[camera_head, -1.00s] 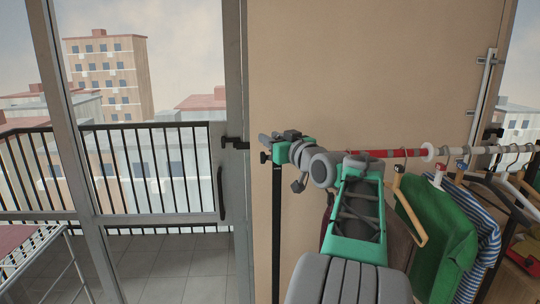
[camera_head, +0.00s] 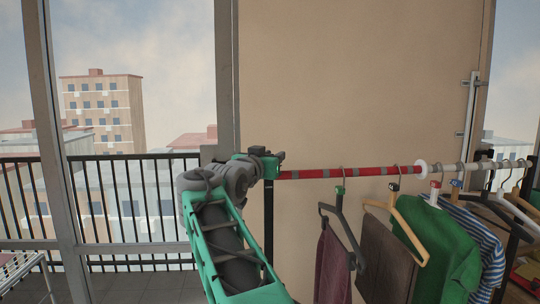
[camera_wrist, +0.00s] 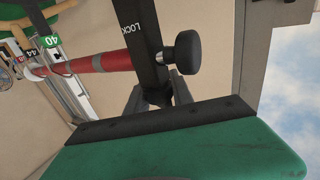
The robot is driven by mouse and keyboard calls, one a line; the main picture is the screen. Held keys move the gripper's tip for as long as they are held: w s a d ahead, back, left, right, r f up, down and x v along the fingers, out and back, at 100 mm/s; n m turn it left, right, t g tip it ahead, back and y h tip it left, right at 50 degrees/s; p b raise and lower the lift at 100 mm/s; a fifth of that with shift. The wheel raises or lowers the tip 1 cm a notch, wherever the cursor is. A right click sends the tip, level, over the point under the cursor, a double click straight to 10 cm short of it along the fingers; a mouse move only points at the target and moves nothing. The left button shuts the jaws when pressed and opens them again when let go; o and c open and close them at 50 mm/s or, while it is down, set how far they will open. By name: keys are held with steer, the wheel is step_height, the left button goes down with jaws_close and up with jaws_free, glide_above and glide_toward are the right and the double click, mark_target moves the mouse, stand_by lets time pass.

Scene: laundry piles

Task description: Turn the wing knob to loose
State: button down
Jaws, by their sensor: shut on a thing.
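My gripper (camera_head: 268,160) is at the top of the black rack post (camera_head: 268,225), at the left end of the rail. In the wrist view, its two grey fingers (camera_wrist: 158,97) come together around the near end of a black bracket (camera_wrist: 148,40) lettered "LOCK". They are shut on what appears to be the wing knob, mostly hidden there. A round black knob (camera_wrist: 187,52) on a grey shaft sticks out of the bracket's side, apart from the fingers.
The red-and-grey rail (camera_head: 350,172) runs right from the post. It carries hangers with a maroon garment (camera_head: 333,265), a brown one (camera_head: 385,262) and a green one (camera_head: 440,240). A beige wall panel (camera_head: 350,80) stands behind. A drying rack (camera_head: 25,265) is at the lower left.

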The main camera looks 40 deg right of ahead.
steer(key=shift+s+d+r+m+g+h+p, duration=0.15)
steer(key=shift+m+g+h+p, duration=0.15)
steer(key=shift+m+g+p, duration=0.5)
steer(key=shift+s+a+f+m+g+h+p, duration=0.1)
steer(key=shift+m+g+h+p, duration=0.3)
steer(key=shift+g+p, duration=0.5)
steer(key=shift+s+d+r+m+g+h+p, duration=0.1)
steer(key=shift+s+m+g+h+p, duration=0.1)
steer(key=shift+m+g+p, duration=0.7)
steer(key=shift+s+g, duration=0.1)
steer(key=shift+g, duration=0.6)
steer(key=c, duration=1.1)
jaws_free()
steer(key=shift+d, duration=0.1)
steer(key=shift+f, duration=0.2)
